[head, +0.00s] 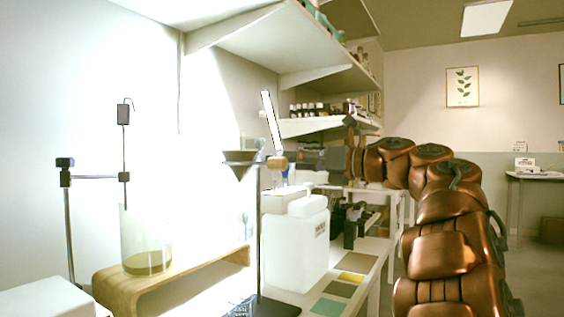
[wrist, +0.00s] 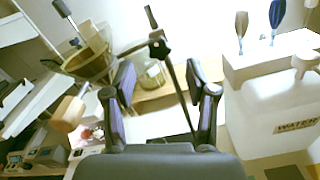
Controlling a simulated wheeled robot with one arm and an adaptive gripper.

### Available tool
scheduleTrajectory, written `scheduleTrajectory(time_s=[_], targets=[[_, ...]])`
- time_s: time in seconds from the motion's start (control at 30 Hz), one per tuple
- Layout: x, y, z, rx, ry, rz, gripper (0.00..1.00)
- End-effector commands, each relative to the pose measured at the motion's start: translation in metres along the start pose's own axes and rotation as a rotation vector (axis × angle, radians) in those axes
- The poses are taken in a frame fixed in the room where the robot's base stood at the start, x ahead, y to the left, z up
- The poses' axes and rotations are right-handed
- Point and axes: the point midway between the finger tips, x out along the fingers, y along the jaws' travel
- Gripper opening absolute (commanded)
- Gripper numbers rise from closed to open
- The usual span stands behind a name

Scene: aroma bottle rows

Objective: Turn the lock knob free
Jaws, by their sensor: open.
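A slim dark stand rod carries a clamp with a small black knob (wrist: 158,48), which I take to be the lock knob. In the wrist view it sits just above and beyond the gap between my fingertips. The clamp holds the ring of a funnel (wrist: 92,62), at left; the funnel also shows in the head view (head: 241,168). My gripper (wrist: 160,84) is open, with the rod seen between its two fingers and nothing gripped. In the head view my gripper (head: 298,160) is right of the stand, and the knob is hard to make out there.
A white water container (head: 298,245) stands right of the stand rod. A wooden bench (head: 165,272) bears a glass cylinder (head: 146,245) at left, beside a second stand (head: 70,225). A wooden-ended piece (wrist: 68,113) is left of my fingers. Bottle shelves (head: 315,125) hang above.

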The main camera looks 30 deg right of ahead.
Motion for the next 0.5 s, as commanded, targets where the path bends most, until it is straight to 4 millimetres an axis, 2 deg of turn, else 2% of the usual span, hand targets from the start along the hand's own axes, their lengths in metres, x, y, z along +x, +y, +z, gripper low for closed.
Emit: scheduleTrajectory(time_s=[0.03, 0.2, 0.33, 0.5], targets=[[-0.011, 0.0, 0.001, 0.0, -0.002, -0.002, 0.57], [-0.037, 0.001, 0.001, -0.003, 0.0, -0.001, 0.57], [-0.05, 0.001, 0.001, -0.004, 0.001, 0.0, 0.57], [-0.057, 0.001, 0.001, -0.003, 0.001, 0.001, 0.57]])
